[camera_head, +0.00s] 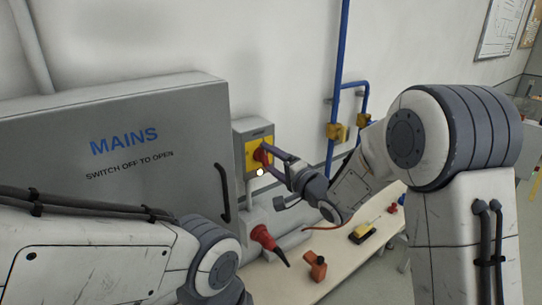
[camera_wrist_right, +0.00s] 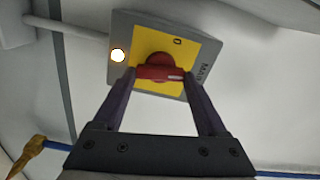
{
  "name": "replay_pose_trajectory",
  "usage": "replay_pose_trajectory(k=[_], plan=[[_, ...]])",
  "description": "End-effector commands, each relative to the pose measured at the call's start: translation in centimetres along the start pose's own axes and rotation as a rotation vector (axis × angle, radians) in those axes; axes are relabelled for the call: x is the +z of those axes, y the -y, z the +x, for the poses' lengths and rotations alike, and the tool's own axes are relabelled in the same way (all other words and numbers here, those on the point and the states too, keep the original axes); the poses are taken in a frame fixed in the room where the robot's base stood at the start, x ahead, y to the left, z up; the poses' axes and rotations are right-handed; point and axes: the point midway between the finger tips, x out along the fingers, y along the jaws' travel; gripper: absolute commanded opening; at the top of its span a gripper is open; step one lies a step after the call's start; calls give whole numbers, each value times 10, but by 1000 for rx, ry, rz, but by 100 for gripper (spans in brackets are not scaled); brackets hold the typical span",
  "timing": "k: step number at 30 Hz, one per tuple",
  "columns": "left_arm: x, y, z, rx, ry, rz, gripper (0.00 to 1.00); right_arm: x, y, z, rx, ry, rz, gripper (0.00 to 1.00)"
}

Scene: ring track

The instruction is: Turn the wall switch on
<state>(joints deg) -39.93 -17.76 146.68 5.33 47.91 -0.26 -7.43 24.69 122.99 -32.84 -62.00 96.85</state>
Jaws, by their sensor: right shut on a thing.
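The wall switch (camera_head: 251,133) is a grey box with a yellow plate and a red rotary knob, on the wall right of the cabinet. In the right wrist view the yellow plate (camera_wrist_right: 190,55) carries a "0" mark, and the red knob (camera_wrist_right: 158,58) has its bar lying across the view, its white mark toward the right. A round lamp on the switch (camera_wrist_right: 118,56) glows white. My right gripper (camera_head: 268,154) is shut on the knob, one finger (camera_wrist_right: 117,98) at each end of the bar. My left arm shows at lower left; its gripper is out of view.
A grey cabinet (camera_head: 60,135) lettered "MAINS" stands left of the switch, with a black handle (camera_head: 223,192). Blue pipes (camera_head: 341,60) with yellow fittings run to the right. Below, a bench (camera_head: 295,284) holds an orange object (camera_head: 317,267) and a yellow-black object (camera_head: 362,232).

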Motion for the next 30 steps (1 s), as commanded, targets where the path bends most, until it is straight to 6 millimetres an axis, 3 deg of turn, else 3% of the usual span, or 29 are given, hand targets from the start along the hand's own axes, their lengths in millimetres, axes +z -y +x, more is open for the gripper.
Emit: replay_pose_trajectory(k=[10, 28, 29, 30], plan=[[0, -1, -8, 0, 0, 1, 57, -2, 0, 0, -1, -6, 159, 19], [0, -1, -9, 0, 0, 1, 57, -2, -1, 0, -1, -6, 194, 19], [0, -1, -9, 0, 0, 2, 57, -2, -1, 0, -1, -6, 194, 86], [0, -1, -9, 0, 0, 2, 57, -2, -1, 0, -1, -6, 193, 100]])
